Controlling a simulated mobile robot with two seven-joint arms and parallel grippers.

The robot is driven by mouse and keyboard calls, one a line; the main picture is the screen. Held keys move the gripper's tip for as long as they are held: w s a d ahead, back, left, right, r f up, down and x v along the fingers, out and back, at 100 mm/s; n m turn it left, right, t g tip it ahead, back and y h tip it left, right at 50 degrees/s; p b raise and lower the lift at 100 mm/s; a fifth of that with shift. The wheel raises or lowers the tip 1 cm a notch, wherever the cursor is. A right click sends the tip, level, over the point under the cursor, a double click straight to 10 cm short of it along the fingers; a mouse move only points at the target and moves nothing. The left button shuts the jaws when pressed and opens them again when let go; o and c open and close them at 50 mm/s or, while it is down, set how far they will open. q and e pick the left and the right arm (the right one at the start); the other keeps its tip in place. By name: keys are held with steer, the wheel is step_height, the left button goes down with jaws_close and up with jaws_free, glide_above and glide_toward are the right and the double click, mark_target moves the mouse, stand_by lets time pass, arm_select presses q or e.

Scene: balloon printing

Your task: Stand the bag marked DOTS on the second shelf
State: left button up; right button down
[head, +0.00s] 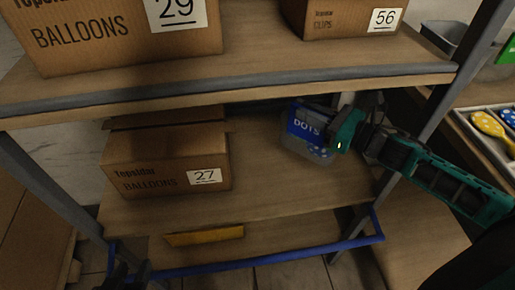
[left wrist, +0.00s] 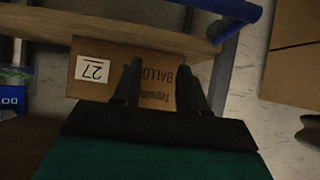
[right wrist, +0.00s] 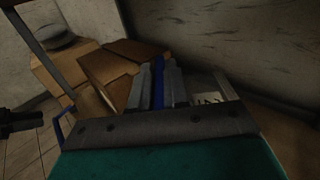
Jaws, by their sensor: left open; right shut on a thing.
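The DOTS bag (head: 305,128), a clear bag with a blue label, is over the right half of the middle shelf board (head: 275,190), right of the box marked 27. It looks roughly upright and a little tilted; I cannot tell whether its bottom touches the board. My right gripper (head: 343,122) is shut on the bag's upper right part. In the right wrist view the bag shows edge-on as a blue strip (right wrist: 158,82) between the fingers. Part of the label shows in the left wrist view (left wrist: 10,101). My left gripper (left wrist: 158,82) is open and empty, facing the box marked 27.
The box marked 27 (head: 165,165) stands on the left of that board. Boxes marked 29 (head: 125,35) and 56 (head: 340,18) stand on the board above, whose edge (head: 240,82) overhangs. A grey post (head: 440,105) and a blue rail (head: 270,258) border the rack.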

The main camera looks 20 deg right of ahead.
steer(key=b, duration=0.2)
glide_above(303, 154)
steer(key=f, duration=0.5)
steer(key=shift+w+d+f, duration=0.15)
steer(key=shift+w, duration=0.05)
steer(key=shift+f, duration=0.6)
step_height(303, 154, down, 4)
steer(key=shift+r+b, duration=0.25)
steer(key=shift+b, duration=0.1)
arm_select(q)
steer(key=shift+w+d+f, duration=0.25)
steer(key=shift+f, duration=0.4)
arm_select(e)
steer(key=c, duration=1.1)
jaws_free()
arm_select(q)
steer(key=shift+s+f, duration=0.2)
steer(key=shift+f, duration=0.05)
